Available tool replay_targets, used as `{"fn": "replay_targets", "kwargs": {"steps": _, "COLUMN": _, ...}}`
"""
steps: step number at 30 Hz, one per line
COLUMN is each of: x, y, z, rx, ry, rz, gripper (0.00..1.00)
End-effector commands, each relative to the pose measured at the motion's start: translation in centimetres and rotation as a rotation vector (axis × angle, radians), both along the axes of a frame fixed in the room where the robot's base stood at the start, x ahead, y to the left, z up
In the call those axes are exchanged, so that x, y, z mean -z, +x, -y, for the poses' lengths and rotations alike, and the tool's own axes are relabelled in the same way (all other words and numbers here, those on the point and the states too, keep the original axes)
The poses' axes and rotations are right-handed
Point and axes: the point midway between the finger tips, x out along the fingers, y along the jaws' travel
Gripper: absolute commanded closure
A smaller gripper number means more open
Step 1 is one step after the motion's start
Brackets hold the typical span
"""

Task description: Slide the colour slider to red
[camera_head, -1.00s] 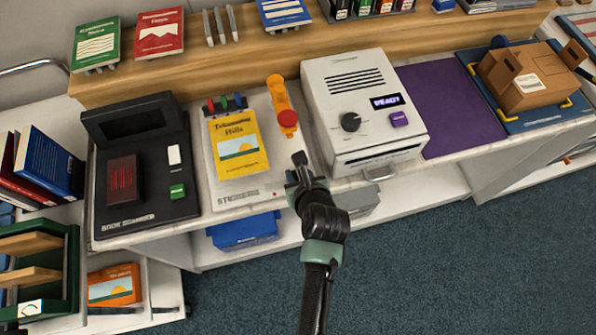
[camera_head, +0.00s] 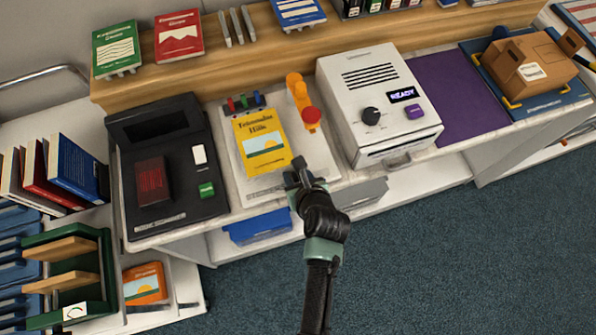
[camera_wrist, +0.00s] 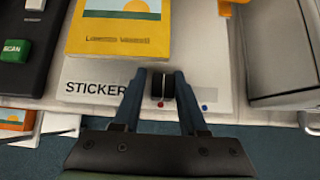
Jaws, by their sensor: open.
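The colour slider (camera_wrist: 163,88) is a small black knob near the front edge of the white sticker station (camera_wrist: 208,62) in the wrist view. My gripper (camera_wrist: 159,78) is open, with one finger on each side of the knob; contact cannot be told. In the head view my gripper (camera_head: 299,165) is at the front right of the station and hides the knob.
A yellow book (camera_head: 261,143) lies on the station, with an orange lever (camera_head: 298,88) with a red end behind. A black book scanner (camera_head: 170,165) stands left, a white machine (camera_head: 365,85) close on the right. A purple mat (camera_head: 452,98) is bare.

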Motion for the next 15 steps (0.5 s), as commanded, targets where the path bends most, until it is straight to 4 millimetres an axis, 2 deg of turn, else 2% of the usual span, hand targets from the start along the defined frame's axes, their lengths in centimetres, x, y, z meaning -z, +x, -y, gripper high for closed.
{"fn": "replay_targets", "kwargs": {"steps": 1, "x": 0.08, "y": -0.09, "z": -0.28, "rx": -0.005, "ry": 0.003, "rz": -0.003, "gripper": 0.52}}
{"fn": "replay_targets", "kwargs": {"steps": 3, "x": 0.08, "y": -0.07, "z": -0.23, "rx": -0.004, "ry": 0.002, "rz": -0.003, "gripper": 0.39}}
{"fn": "replay_targets", "kwargs": {"steps": 4, "x": 0.07, "y": -0.07, "z": -0.20, "rx": -0.004, "ry": 0.002, "rz": -0.002, "gripper": 0.38}}
{"fn": "replay_targets", "kwargs": {"steps": 15, "x": -0.27, "y": -0.31, "z": 0.09, "rx": 0.001, "ry": -0.001, "rz": -0.001, "gripper": 0.38}}
